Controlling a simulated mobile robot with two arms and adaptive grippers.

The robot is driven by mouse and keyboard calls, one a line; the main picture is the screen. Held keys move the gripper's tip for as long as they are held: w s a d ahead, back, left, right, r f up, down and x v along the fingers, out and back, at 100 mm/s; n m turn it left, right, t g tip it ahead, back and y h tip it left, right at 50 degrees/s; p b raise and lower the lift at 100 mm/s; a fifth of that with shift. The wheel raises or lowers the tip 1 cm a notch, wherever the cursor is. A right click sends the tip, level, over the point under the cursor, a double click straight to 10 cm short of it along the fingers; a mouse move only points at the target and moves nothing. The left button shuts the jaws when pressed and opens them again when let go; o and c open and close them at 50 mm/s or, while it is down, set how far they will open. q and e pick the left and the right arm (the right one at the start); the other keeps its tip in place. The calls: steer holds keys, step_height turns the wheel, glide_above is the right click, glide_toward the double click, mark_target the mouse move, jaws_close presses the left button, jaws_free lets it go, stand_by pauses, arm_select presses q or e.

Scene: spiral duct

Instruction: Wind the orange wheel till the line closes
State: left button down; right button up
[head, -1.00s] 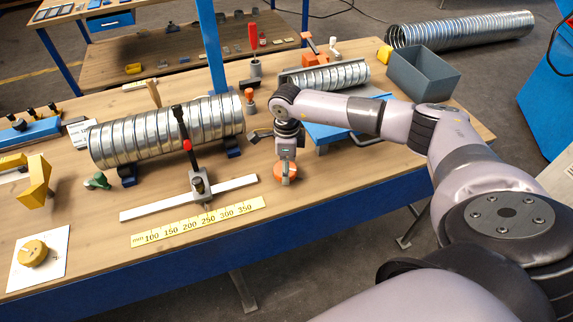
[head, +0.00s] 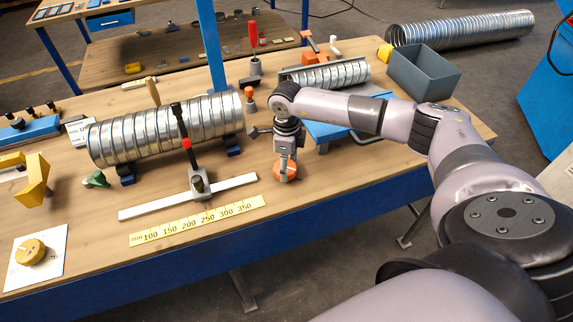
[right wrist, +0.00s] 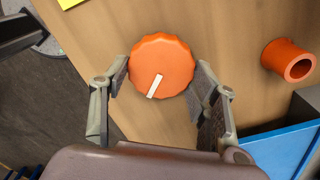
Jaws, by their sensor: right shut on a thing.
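The orange wheel (head: 285,171) sits at the front edge of the wooden bench. In the right wrist view the wheel (right wrist: 161,66) has a scalloped rim and a white line on its top, slanting from the centre to the lower left. My right gripper (head: 286,164) points down over the wheel. In the right wrist view the fingers (right wrist: 160,80) are on either side of the rim, shut on it. My left gripper is not in view.
A spiral metal duct (head: 165,128) lies on blue supports left of the wheel. A clamp on a white bar (head: 188,197) and a yellow ruler (head: 197,220) lie in front. An orange tube (right wrist: 289,61) and a blue plate (right wrist: 285,148) are close right of the gripper.

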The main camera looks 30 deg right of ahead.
steer(key=m+b, duration=0.2)
steer(key=m, duration=0.4)
steer(key=shift+a, duration=0.1)
steer(key=m+b, duration=0.2)
steer(key=m, duration=0.4)
steer(key=shift+m, duration=0.3)
steer(key=m+b, duration=0.1)
steer(key=m, duration=0.3)
steer(key=shift+a, duration=0.15)
steer(key=shift+w+r+m, duration=0.1)
steer(key=shift+m, duration=2.1)
steer(key=o, duration=1.1)
